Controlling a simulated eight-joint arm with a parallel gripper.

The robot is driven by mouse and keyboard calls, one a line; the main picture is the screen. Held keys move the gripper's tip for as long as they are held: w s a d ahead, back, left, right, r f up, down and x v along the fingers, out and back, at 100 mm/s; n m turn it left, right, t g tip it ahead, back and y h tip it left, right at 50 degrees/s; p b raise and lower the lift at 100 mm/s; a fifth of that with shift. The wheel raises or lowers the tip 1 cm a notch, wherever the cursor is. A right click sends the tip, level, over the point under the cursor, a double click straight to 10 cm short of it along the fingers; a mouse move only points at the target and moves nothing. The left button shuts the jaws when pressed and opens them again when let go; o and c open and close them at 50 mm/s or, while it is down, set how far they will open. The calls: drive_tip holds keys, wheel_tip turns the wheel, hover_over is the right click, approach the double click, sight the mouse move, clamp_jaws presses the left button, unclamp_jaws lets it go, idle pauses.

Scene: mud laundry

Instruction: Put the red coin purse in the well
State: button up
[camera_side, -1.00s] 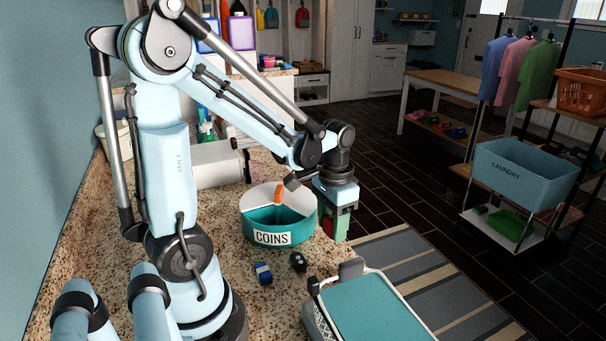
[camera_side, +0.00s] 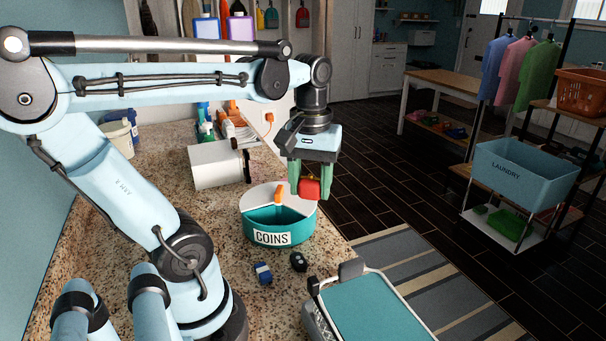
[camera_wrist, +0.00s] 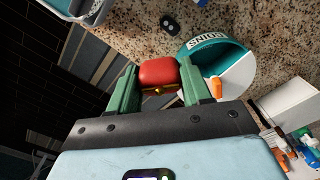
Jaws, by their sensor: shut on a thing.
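The red coin purse (camera_side: 309,187) is held between the green fingers of my gripper (camera_side: 305,184), raised above the counter. The wrist view shows the red purse (camera_wrist: 159,76) with a gold clasp, pinched between both fingers of my gripper (camera_wrist: 160,84). The teal round bin labelled COINS (camera_side: 272,239) stands on the counter, below and left of my gripper in the side view. A white lid part covers some of it, with an orange piece on top, and an open teal well (camera_side: 276,216) shows at its front. In the wrist view the bin (camera_wrist: 217,53) is right of the purse.
A blue and white small item (camera_side: 263,272) and a black fob (camera_side: 298,262) lie in front of the bin. A teal-topped case (camera_side: 372,308) stands at the front right. A white box (camera_side: 216,165) lies behind the bin. The counter's right edge drops to the floor.

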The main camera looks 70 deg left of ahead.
drive_tip(key=shift+s+d+r+n, duration=0.15)
drive_tip(key=shift+s+r+n, duration=0.3)
drive_tip(key=shift+s+n, duration=0.2)
drive_tip(key=shift+a, duration=0.25)
drive_tip(key=shift+s+a+f, duration=0.45)
drive_tip(key=shift+a+f, duration=1.35)
drive_tip(key=shift+s+a+f, duration=0.45)
drive_tip(key=shift+a+f, duration=1.35)
drive_tip(key=shift+s+a+f, duration=0.45)
drive_tip(key=shift+a+f, duration=1.35)
drive_tip(key=shift+f, duration=0.2)
drive_tip(key=shift+f, duration=0.35)
drive_tip(key=o, duration=1.1)
drive_tip(key=shift+c, duration=0.2)
